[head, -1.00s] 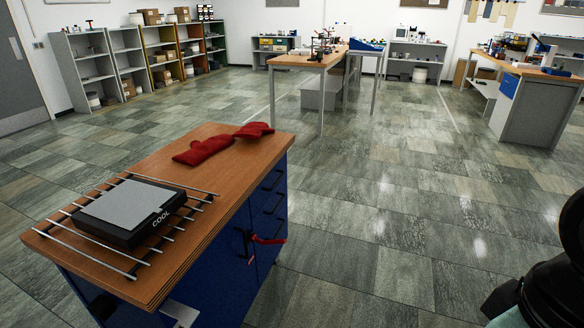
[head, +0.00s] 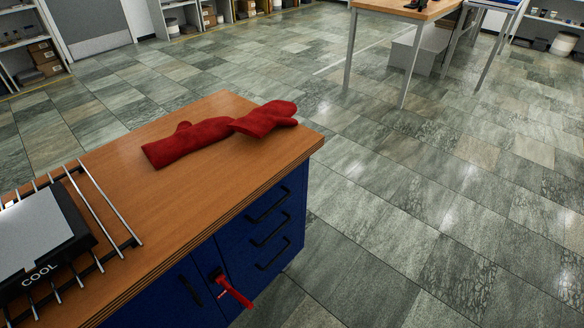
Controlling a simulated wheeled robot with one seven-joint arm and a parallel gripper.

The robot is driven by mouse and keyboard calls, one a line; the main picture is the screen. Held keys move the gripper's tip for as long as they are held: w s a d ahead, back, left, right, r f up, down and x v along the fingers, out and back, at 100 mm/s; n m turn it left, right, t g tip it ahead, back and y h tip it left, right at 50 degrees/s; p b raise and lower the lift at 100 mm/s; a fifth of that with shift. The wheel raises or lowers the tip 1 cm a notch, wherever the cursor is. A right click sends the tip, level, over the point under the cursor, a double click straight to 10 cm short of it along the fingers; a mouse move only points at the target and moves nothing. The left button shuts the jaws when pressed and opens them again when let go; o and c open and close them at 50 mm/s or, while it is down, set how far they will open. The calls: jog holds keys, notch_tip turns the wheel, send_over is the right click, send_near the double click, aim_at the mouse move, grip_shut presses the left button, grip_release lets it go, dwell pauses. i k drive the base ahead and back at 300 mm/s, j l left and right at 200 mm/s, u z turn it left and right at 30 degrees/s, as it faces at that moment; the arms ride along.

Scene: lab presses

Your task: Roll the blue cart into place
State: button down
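A blue cart with a wooden top (head: 190,186) stands at the left and lower left of the head view. Its blue front (head: 272,225) has several black handles, and a red handle or lever (head: 233,292) sticks out low on that face. Its wheels do not show. Red oven mitts (head: 205,138) lie on the far part of the top. A black device labelled COOL (head: 48,262) with a grey plate sits on a metal rod rack (head: 112,215) at the near left, cut off by the frame edge. My gripper is not in view.
Open tiled floor (head: 430,210) lies to the right of the cart. A wooden-topped table (head: 400,10) with metal legs stands at the upper right, with a grey box (head: 412,55) under it. Shelves (head: 190,14) line the back wall.

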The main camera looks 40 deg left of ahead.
aim_at(175, 209)
jog(key=i, duration=1.95)
jog(key=i+l, duration=0.1)
jog(key=i, duration=1.85)
jog(key=u, duration=0.5)
jog(key=i+u, duration=0.15)
jog(key=u, duration=0.8)
jog(key=i+l+u, duration=0.1)
jog(key=u, duration=2.45)
jog(key=i+l+z, duration=0.25)
jog(key=i+z, duration=0.2)
jog(key=i+l+z, duration=0.15)
jog(key=i+z, duration=0.25)
